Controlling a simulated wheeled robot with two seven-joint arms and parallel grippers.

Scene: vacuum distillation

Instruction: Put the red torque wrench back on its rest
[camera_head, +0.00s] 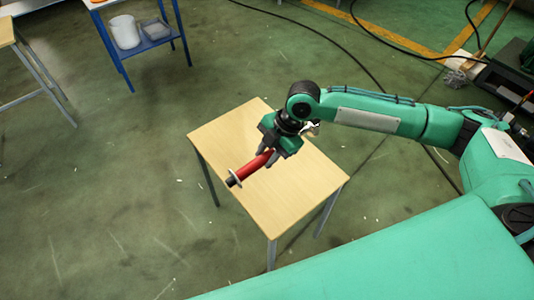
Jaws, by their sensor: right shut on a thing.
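The red torque wrench (250,168) is in my right gripper (270,155), over the left part of a small wooden table (300,192). The gripper is shut around its red body. Its dark end with a pale ring points to the lower left, near the table's left edge. The far end is hidden by the gripper. I cannot tell whether the wrench touches the tabletop. I cannot make out a rest on the table; the gripper and arm cover part of the top. My left gripper is not in view.
The rest of the visible tabletop is bare. A blue shelf cart (150,42) with a white bucket (125,32) stands at the upper left. Another table (6,32) is at the left edge. Black cables (330,44) lie on the green floor, which is otherwise open around the table.

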